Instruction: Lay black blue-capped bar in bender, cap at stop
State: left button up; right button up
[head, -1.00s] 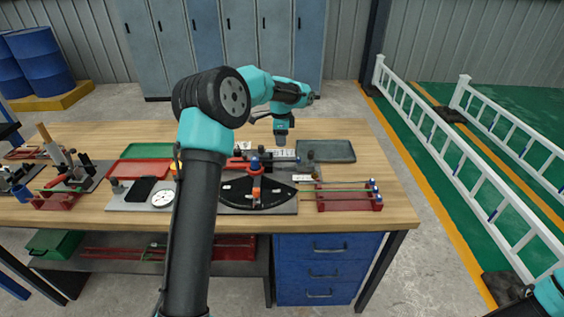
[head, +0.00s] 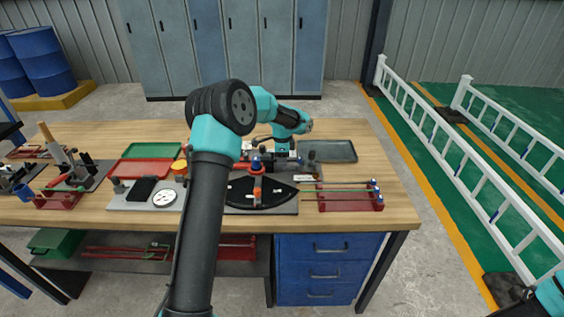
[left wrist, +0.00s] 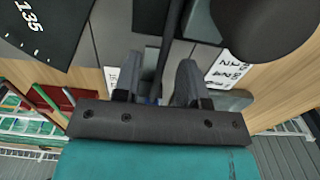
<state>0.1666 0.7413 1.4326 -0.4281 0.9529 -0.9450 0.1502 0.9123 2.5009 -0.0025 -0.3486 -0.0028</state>
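The bender is a dark fan-shaped plate (head: 278,190) on a grey base, with an orange-and-blue pin standing on it. Its edge with the mark 135 shows in the left wrist view (left wrist: 40,28). My left gripper (head: 283,152) is low over the fittings behind the plate. In the left wrist view its two fingers (left wrist: 156,80) stand apart. A dark upright strip runs between them, with a bit of blue near the palm. I cannot tell whether this is the black blue-capped bar. A red rack (head: 350,205) on the right holds thin bars with blue ends.
A dark grey tray (head: 333,151) lies behind the rack. A green tray (head: 152,150), a red tray (head: 142,168) and a black phone-like slab (head: 141,190) lie left of my arm. A dark post (head: 311,157) stands close right of the gripper. The table's front right corner is clear.

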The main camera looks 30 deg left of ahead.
pick_arm(q)
jog(key=shift+f, duration=0.2)
grip_shut()
dwell(0.9)
jog(key=shift+w+a+r, duration=0.1)
jog(key=shift+a, duration=0.2)
dwell(0.6)
jog(key=shift+r, duration=0.15)
notch_tip(320, 180, up, 7)
jog(key=shift+r, duration=0.15)
dwell(0.9)
